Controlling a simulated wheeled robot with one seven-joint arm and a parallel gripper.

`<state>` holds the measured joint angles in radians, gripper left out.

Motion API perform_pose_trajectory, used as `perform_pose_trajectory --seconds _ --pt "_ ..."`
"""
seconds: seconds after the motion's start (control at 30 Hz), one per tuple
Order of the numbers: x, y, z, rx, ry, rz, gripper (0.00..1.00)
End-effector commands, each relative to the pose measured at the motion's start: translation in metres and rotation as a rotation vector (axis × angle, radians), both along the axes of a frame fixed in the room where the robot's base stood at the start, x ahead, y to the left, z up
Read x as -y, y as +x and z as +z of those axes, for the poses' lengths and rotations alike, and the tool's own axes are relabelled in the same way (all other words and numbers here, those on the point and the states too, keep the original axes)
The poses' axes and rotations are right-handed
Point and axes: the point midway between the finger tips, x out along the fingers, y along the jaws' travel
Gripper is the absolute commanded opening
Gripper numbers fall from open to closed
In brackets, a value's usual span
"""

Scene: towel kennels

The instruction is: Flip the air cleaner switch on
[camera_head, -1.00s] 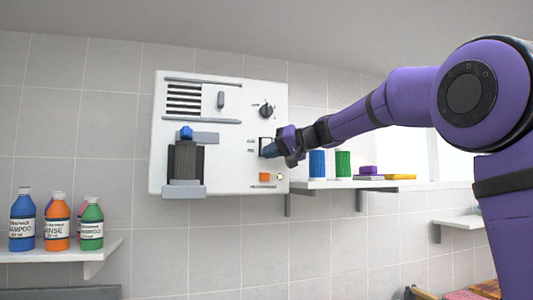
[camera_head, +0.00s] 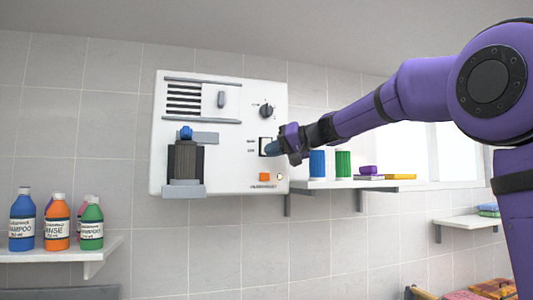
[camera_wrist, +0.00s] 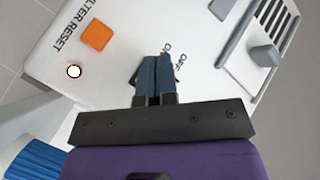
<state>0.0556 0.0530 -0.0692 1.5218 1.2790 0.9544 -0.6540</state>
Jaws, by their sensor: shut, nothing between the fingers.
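The air cleaner (camera_head: 225,160) is a white wall panel with a vent, a knob and an orange filter reset button (camera_head: 264,177). Its dark switch (camera_head: 264,146), beside two small labels, sits right of centre, partly behind my fingertips. My gripper (camera_head: 270,148) is shut and empty, its blue fingertips in front of the switch. In the wrist view the closed fingers (camera_wrist: 155,76) point at the panel beside the ON and OFF lettering. They cover most of the switch there, so its position and any contact cannot be told.
A small lit round lamp (camera_wrist: 74,72) is beside the orange button. A knob (camera_head: 266,111) is above the switch. A shelf (camera_head: 330,184) with blue and green cylinders stands right of the panel, under my arm. Bottles (camera_head: 56,222) stand on a lower left shelf.

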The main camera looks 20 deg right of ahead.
Motion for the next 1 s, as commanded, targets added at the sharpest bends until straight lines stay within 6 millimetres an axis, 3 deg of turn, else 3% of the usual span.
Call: perform_pose_trajectory --seconds 0.5,1.0 --pt "0.000 -0.041 0.006 0.001 0.000 -0.001 0.00" --pt "0.000 -0.043 0.006 0.000 0.000 0.000 0.00"
